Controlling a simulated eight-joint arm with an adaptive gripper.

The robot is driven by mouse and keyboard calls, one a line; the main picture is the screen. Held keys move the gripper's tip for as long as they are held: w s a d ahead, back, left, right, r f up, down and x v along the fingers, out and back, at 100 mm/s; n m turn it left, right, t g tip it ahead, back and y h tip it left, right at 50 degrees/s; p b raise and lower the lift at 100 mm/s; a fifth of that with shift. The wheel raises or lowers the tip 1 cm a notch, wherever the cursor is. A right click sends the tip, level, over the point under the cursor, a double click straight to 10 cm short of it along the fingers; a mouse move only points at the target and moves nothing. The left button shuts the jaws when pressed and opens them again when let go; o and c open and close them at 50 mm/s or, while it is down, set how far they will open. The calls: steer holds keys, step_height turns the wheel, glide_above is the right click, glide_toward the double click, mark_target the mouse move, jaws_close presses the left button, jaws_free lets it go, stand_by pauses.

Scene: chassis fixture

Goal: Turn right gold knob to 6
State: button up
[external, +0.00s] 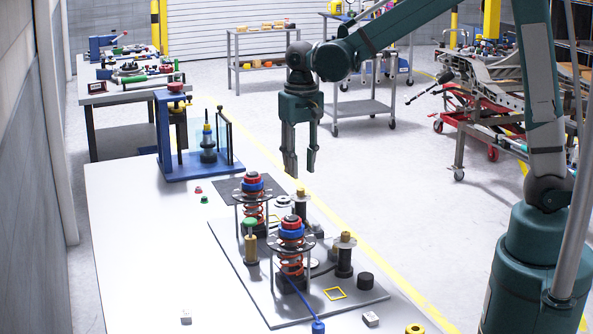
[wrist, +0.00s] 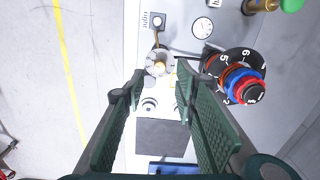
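A gold knob (wrist: 158,66) on a round pale plate shows in the wrist view, just beyond my fingertips, near a printed label "right" (wrist: 146,19). Its pointer and setting are too small to read. In the external view, gold-topped dark posts stand at the rear (external: 301,196) and front (external: 344,240) of the grey baseplate (external: 270,310); I cannot tell which is the labelled one. My gripper (external: 300,168) points down, above and behind the rear post, with fingers apart and nothing between them. It also shows open in the wrist view (wrist: 160,82).
Two red spring columns (external: 291,245) (external: 252,200) with blue and red collars stand beside the posts. A black dial (wrist: 240,55) shows 5 and 6 under one column. A green-topped brass post (external: 250,242) and blue frame (external: 200,165) are nearby. The table's left front is mostly clear.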

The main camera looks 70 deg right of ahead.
mark_target(301, 189)
steer(key=shift+r, duration=2.95)
steer(key=s+r+n+t+b, duration=0.1)
steer(key=s+n+t, duration=0.6)
steer(key=s, duration=1.9)
steer(key=shift+s+r+n, duration=0.4)
stand_by(1.6)
